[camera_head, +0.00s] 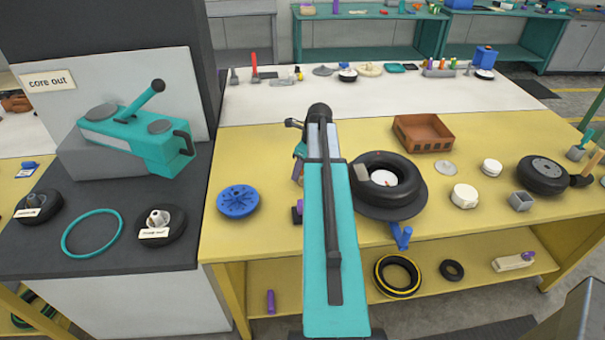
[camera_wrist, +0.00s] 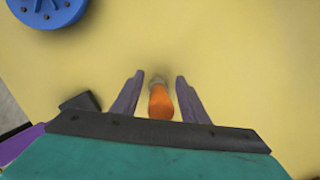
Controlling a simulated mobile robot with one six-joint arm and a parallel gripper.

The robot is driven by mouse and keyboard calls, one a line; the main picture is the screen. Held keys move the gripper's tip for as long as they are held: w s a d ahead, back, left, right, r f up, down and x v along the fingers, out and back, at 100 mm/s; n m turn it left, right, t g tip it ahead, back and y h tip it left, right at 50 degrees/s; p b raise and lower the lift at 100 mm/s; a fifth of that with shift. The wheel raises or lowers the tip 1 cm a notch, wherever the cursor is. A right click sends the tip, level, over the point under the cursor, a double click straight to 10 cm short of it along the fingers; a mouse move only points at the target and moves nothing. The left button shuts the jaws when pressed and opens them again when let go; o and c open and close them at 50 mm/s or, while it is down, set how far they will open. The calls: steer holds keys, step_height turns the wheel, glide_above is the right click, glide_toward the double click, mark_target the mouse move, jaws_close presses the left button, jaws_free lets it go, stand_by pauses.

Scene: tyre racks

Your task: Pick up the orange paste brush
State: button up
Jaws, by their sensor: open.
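The orange paste brush (camera_wrist: 160,101) shows in the wrist view on the yellow table top (camera_wrist: 230,50), its orange handle toward me and a greyish end pointing away. My gripper (camera_wrist: 159,77) is open, with one purple-grey finger on each side of the brush and a gap on both sides. I cannot tell how far the fingertips are above the table. In the head view my teal arm covers this spot, and the brush is hidden there.
A tyre (camera_head: 388,180) lies right of my arm, with a brown crate (camera_head: 423,133) behind. A black block (camera_wrist: 80,101) sits left of my gripper.

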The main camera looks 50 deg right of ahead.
stand_by(0.5)
jaws_close()
steer(key=shift+r, duration=0.1)
steer(key=shift+r+b, duration=1.35)
steer(key=shift+r, duration=3.55)
